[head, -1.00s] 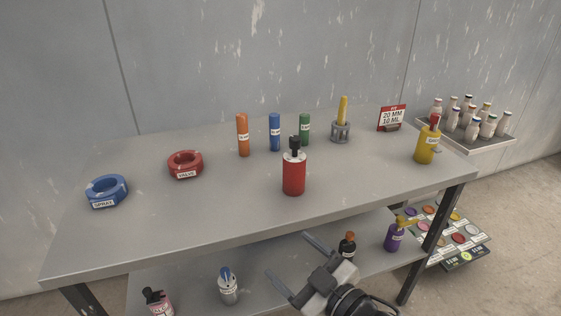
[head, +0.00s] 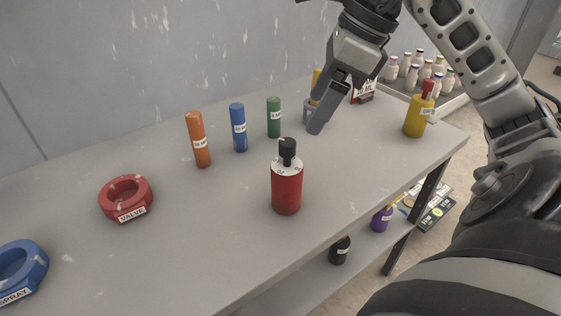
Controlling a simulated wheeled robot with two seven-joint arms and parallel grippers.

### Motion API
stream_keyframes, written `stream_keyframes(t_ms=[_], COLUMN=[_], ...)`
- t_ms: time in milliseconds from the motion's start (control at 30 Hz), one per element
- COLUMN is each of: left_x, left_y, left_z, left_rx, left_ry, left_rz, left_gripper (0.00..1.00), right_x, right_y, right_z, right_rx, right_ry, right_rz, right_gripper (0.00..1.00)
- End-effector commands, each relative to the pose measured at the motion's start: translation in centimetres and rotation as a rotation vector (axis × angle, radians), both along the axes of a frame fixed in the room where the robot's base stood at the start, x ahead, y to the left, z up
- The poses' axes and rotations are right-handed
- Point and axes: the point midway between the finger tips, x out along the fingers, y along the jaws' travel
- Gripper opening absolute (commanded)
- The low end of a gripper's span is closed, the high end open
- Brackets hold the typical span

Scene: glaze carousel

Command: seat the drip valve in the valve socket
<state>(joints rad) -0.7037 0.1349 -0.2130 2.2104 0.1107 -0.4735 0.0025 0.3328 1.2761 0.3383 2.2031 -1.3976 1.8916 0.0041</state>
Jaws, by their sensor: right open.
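A red ring labelled VALVE (head: 126,198), which I take to be the valve socket, lies on the grey table at the left. No part is labelled as the drip valve. A red bottle with a black top (head: 287,188) stands upright at the table's middle. A grey caged holder (head: 307,112) with a yellow stick (head: 316,79) stands at the back, partly hidden by my right gripper. My right gripper (head: 324,108) is open, above the back right of the table, with nothing seen between its fingers. My left gripper is out of view.
Orange (head: 198,139), blue (head: 238,128) and green (head: 273,117) cylinders stand along the back. A blue SPRAY ring (head: 20,268) is at lower left. A yellow bottle with a red top (head: 419,112) stands at right. More bottles stand on a lower shelf. The front left tabletop is clear.

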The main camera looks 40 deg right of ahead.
Motion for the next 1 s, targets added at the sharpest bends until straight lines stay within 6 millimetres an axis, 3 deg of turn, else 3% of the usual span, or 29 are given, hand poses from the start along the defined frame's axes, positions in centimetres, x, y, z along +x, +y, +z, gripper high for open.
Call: stream_keyframes(t_ms=[100,300,567,800,1000], left_x=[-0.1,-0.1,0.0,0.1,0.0], left_y=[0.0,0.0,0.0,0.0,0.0], left_z=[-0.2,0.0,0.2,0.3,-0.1], left_rx=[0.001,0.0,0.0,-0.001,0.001], left_ry=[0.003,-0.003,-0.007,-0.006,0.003], left_rz=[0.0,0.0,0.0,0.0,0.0], left_gripper=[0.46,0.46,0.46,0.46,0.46], right_x=[0.7,1.9,2.4,3.4,3.8], right_y=[0.8,1.7,2.1,2.9,3.1], right_z=[-2.8,-6.0,-7.8,-11.1,-12.1], right_rx=[0.006,0.007,0.008,0.009,0.006], right_ry=[0.006,0.005,0.004,0.006,0.003], right_rz=[0.006,0.003,0.005,0.003,0.003], right_gripper=[0.78,0.78,0.78,0.78,0.78])
